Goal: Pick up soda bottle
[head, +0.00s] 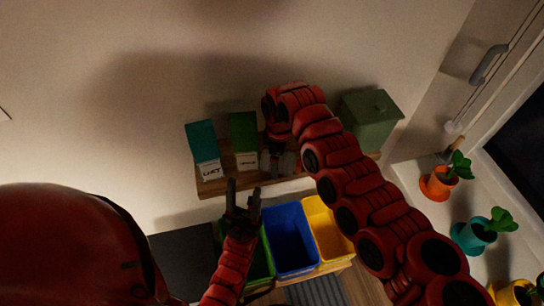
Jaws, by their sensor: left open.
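I cannot make out a soda bottle in the head view; the bins' insides are dark and partly covered by my arms. My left gripper (243,194) points up in front of the green bin (263,262), its two dark fingers apart with nothing seen between them. My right arm reaches up from the lower right and bends over the wooden shelf. My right gripper (278,165) is at the shelf, right of the two cartons. Its fingers are small and dark, so I cannot tell whether they hold anything.
A teal-topped carton (203,150) and a green-topped carton (243,140) stand on the shelf (215,187). A green lidded box (370,120) is at its right end. Below are a blue bin (291,238) and a yellow bin (327,230). Potted plants (440,184) line the right ledge.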

